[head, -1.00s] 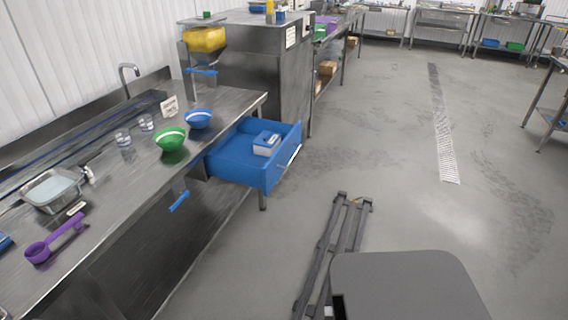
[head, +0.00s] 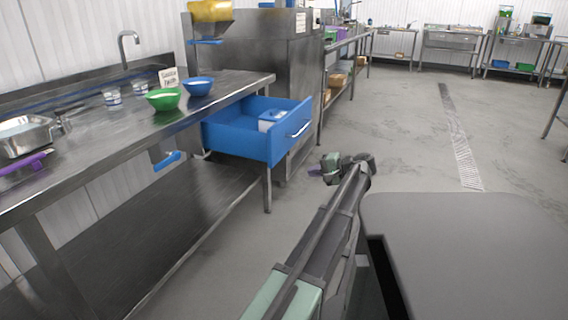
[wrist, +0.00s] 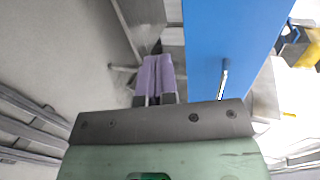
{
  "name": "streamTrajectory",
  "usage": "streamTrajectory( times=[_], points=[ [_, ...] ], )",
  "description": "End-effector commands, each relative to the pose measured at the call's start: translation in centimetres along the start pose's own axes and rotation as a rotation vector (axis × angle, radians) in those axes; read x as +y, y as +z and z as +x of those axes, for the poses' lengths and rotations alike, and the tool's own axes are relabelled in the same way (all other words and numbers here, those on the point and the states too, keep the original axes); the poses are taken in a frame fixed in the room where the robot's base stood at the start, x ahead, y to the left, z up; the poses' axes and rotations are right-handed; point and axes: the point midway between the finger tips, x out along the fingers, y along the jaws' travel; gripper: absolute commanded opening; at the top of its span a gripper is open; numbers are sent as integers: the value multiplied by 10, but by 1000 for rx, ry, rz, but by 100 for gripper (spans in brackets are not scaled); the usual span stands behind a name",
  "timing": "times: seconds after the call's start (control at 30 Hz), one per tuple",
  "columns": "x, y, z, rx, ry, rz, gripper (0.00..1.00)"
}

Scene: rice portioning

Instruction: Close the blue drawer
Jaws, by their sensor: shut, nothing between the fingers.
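The blue drawer (head: 245,139) is pulled out from under the steel counter, with a white and blue box (head: 270,119) inside it. Its front has a pale bar handle (head: 300,129). In the wrist view the blue drawer front (wrist: 226,40) and handle (wrist: 223,78) fill the area right of centre. My gripper (wrist: 157,62) has purple fingers that are shut and empty, pointing past the left side of the drawer front. In the head view my gripper (head: 314,171) is in front of the drawer and lower, apart from it.
On the counter (head: 60,189) stand a green bowl (head: 163,101), a blue bowl (head: 198,87), glass cups (head: 112,97) and a metal pan (head: 24,138). Another blue handle (head: 167,161) hangs below the counter. The floor to the right is open.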

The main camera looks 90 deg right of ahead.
Motion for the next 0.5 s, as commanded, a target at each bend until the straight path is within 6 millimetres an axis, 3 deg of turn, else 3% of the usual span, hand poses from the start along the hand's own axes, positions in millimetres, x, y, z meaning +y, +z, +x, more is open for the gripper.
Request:
streamTrajectory(
  times=[0.03,0.1,0.23,0.5],
  points=[
    [3,-31,-25,27,-96,5,0],
    [-26,-46,-28,15,-220,-8,0],
    [-48,-48,-34,6,-346,-20,0],
    [-54,-45,-24,0,-360,-22,0]
  ],
)
